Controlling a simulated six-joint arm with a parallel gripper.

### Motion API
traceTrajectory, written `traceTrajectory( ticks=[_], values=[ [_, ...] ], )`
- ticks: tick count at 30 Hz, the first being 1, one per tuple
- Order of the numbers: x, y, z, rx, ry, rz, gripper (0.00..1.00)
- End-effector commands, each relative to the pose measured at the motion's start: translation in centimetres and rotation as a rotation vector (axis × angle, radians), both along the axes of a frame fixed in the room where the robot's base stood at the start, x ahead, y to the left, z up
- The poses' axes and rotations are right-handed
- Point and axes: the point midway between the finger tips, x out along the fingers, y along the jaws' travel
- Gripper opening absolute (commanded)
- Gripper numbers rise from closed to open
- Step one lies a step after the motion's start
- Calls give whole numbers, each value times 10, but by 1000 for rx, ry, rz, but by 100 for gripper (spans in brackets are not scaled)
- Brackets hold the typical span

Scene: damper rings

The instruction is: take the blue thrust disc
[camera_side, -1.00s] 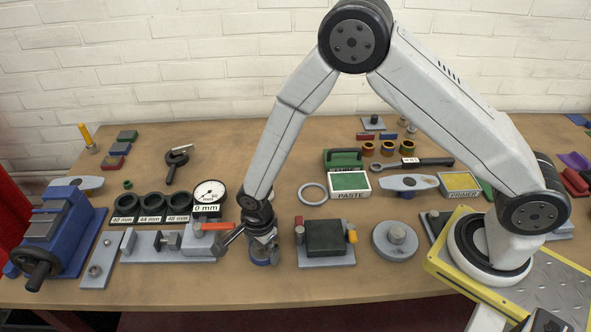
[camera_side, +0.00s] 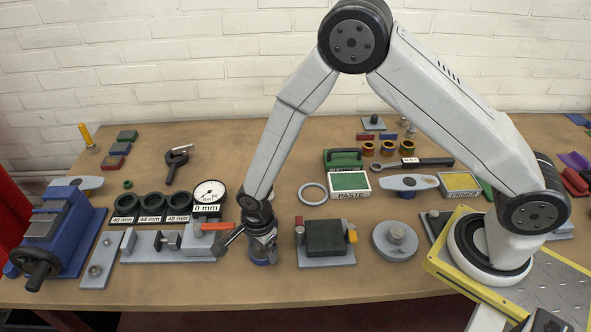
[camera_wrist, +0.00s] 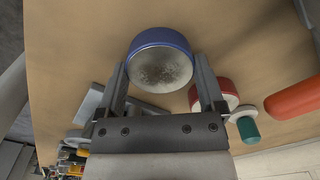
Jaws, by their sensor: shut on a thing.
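The blue thrust disc (camera_wrist: 160,58) is a round disc with a blue rim and a worn grey face. In the wrist view it sits between the tips of my gripper (camera_wrist: 161,78), which is shut on it. In the side view my gripper (camera_side: 262,250) points down near the front of the bench, right of the orange-handled clamp. There the disc is mostly hidden by the fingers, and I cannot tell whether it touches the bench.
The clamp with an orange handle (camera_side: 217,226) stands close on the left. A grey plate with a dark block (camera_side: 326,236) is close on the right, then a round grey base (camera_side: 395,241). A blue vise (camera_side: 62,230) stands far left. A flat ring (camera_side: 313,193) lies behind.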

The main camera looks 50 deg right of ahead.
Motion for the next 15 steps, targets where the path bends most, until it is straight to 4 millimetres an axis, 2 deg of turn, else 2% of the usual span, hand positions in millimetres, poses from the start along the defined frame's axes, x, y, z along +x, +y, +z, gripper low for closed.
traceTrajectory(
  ticks=[8, 15],
  values=[
    [1, 0, 4, 1, -2, 0, 0],
    [1, 0, 18, 1, -3, 0, 0]
  ],
)
